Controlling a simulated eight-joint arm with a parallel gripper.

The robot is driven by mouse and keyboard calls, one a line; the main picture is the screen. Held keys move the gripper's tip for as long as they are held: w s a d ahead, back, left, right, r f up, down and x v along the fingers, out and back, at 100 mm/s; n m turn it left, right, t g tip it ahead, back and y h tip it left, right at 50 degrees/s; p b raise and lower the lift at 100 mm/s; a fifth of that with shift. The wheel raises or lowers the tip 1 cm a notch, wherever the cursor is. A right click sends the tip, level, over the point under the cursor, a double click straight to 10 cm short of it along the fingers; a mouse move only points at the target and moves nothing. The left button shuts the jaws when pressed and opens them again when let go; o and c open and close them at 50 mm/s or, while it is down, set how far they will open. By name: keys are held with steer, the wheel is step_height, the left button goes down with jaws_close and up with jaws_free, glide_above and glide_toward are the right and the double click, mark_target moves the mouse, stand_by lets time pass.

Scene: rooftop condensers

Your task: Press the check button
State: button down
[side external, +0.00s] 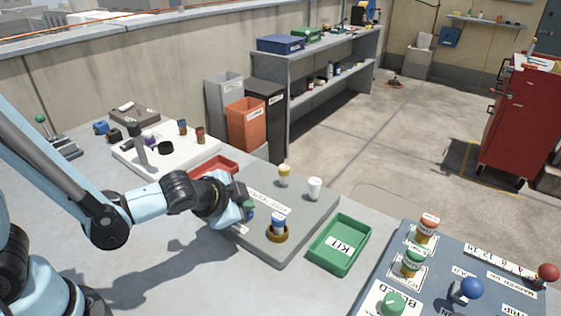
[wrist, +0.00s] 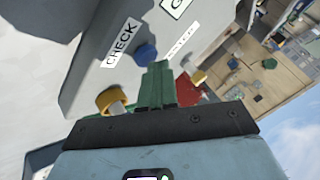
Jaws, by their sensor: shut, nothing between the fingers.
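The word CHECK is on a white label (wrist: 120,43) on the grey board (wrist: 92,62) in the wrist view. A blue button (wrist: 146,54) stands beside that label. My gripper (wrist: 158,76) has green fingers, shut and empty, their tips just below the blue button in the picture. Whether they touch it I cannot tell. In the side view my gripper (side external: 247,206) is low over the left edge of the grey board (side external: 308,222), with a bit of blue just under the fingertips. The arm hides part of that edge.
A green KIT tray (side external: 341,244) lies to the right, a red tray (side external: 213,168) behind the gripper.

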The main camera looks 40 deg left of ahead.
steer(key=shift+r, duration=0.85)
steer(key=shift+r, duration=0.1)
steer(key=shift+r, duration=2.4)
steer(key=s+a+r+n+g+h, duration=0.1)
steer(key=s+a+r+n+g, duration=0.1)
steer(key=s+a+n, duration=0.4)
steer(key=shift+s+a+r+n, duration=0.25)
steer(key=shift+s+a+n, duration=0.15)
steer(key=shift+s+n, duration=0.6)
